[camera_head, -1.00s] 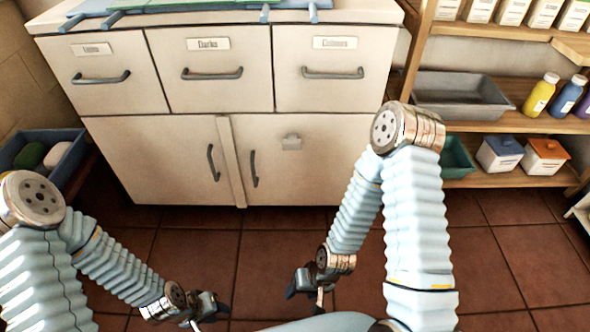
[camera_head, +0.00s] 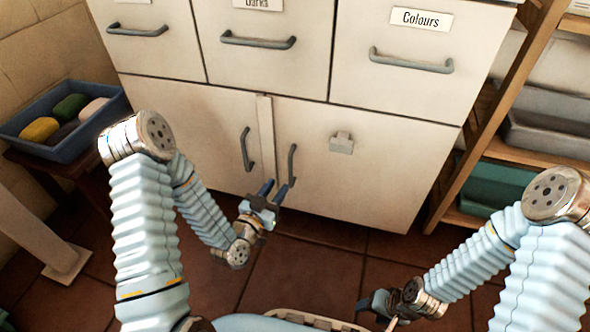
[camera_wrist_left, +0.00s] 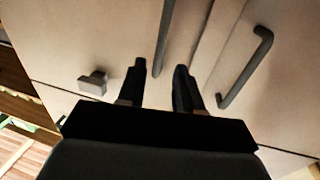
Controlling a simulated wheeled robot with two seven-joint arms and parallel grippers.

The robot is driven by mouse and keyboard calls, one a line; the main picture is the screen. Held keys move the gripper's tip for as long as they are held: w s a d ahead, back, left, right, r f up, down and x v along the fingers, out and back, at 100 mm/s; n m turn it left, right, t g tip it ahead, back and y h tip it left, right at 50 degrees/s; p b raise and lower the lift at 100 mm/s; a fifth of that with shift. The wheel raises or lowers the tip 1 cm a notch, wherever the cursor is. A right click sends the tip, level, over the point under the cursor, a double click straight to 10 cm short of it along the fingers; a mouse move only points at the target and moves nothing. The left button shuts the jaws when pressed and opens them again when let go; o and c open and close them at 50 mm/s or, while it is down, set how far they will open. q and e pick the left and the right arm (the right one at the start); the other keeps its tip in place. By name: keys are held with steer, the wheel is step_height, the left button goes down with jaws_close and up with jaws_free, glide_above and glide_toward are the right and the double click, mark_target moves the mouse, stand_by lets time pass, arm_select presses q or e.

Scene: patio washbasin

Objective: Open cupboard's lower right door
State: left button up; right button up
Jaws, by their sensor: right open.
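The cupboard's lower right door (camera_head: 375,165) is shut and cream, with a grey vertical handle (camera_head: 292,163) by its left edge. My left gripper (camera_head: 274,190) is open in front of the doors, its fingertips near that handle's lower end. In the left wrist view, the handle (camera_wrist_left: 163,38) appears between the two fingertips (camera_wrist_left: 160,76); whether they touch it I cannot tell. The lower left door (camera_head: 185,135) is also shut, and its own handle (camera_head: 247,150) is apart from the gripper. My right gripper (camera_head: 376,308) is open and low over the floor, away from the cupboard.
A grey latch-like fitting (camera_head: 341,143) sits on the right door. Three drawers, one marked Colours (camera_head: 405,50), are shut above. A wooden shelf (camera_head: 500,150) stands close at right, a blue tray of soaps (camera_head: 70,145) at left. Tiled floor (camera_head: 305,275) before the doors is clear.

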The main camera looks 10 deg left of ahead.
arm_select(q)
glide_above(290, 184)
steer(key=shift+w, duration=0.4)
steer(key=shift+c, duration=0.3)
jaws_close()
